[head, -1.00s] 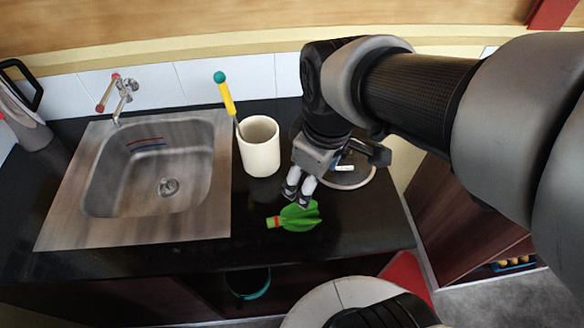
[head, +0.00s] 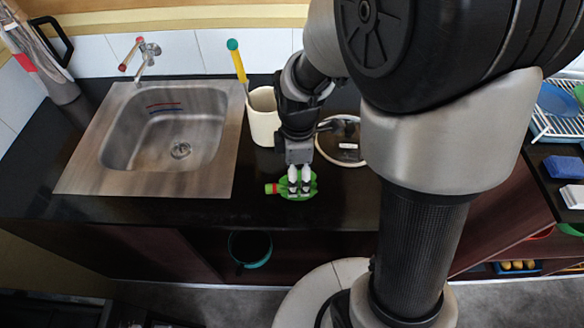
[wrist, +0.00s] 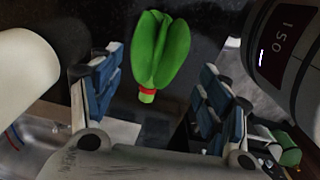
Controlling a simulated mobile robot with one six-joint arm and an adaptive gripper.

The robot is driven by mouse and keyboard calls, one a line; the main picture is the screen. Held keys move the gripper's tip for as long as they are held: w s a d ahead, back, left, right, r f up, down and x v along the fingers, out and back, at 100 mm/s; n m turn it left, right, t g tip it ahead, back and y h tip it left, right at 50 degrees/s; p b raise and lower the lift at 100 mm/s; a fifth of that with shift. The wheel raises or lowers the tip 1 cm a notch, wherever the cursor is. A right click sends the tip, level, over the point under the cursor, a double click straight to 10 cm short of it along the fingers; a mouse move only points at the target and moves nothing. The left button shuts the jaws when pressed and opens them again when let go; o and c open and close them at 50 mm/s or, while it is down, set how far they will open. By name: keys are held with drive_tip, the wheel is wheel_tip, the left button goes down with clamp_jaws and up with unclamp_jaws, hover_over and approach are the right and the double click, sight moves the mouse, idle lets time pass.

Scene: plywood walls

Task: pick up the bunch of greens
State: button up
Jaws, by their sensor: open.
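The bunch of greens (head: 313,187) lies on the black counter near its front edge, its red-banded stem end pointing left in the head view. My gripper (head: 299,186) is right over it and hides its middle. In the wrist view the greens (wrist: 159,52) show as bright green leaves with a red band, lying beyond the fingertips and between the lines of the two fingers. The gripper (wrist: 158,95) is open with blue-padded fingers spread apart and nothing between them. Whether the fingertips reach the leaves' height is hard to tell.
A white cup (head: 262,118) holding a yellow-handled tool (head: 238,65) stands behind the greens to the left. A round lid-like item (head: 345,148) lies behind to the right. A metal sink (head: 165,135) is at the left. The counter's front edge is close.

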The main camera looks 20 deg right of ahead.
sight(298, 186)
drive_tip(key=f+b, duration=0.1)
drive_tip(key=f, duration=0.1)
drive_tip(key=f+b, duration=0.1)
drive_tip(key=f, duration=0.2)
drive_tip(key=f+b, duration=0.1)
drive_tip(key=f, duration=0.1)
drive_tip(key=shift+w+d+f, duration=0.25)
drive_tip(key=shift+w, duration=0.05)
drive_tip(key=shift+r, duration=0.1)
drive_tip(key=c, duration=1.2)
